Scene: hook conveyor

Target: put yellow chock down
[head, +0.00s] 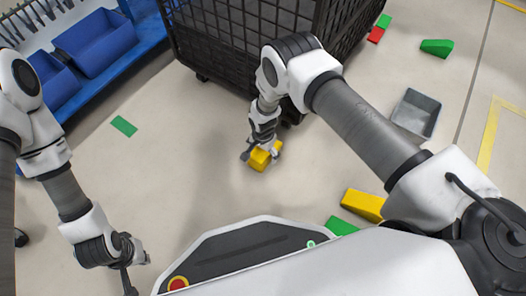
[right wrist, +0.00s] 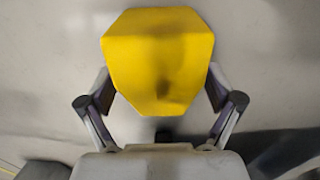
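A yellow chock (head: 260,159) is between the fingers of my right gripper (head: 262,150), low over the floor in front of the black cage cart. In the right wrist view the yellow chock (right wrist: 158,62) fills the space between both fingers of the right gripper (right wrist: 160,95), which press against its sides. I cannot tell whether its underside touches the floor. A second yellow chock (head: 362,204) lies on the floor under my right arm. My left gripper (head: 134,268) hangs at the lower left, away from any chock, and its fingers are too unclear to read.
A black mesh cage cart (head: 235,40) stands just behind the right gripper. Green pieces (head: 124,126), (head: 437,47), (head: 340,226), a red piece (head: 376,35) and a grey bin (head: 416,113) are on the floor. A blue rack with bins (head: 95,42) stands upper left.

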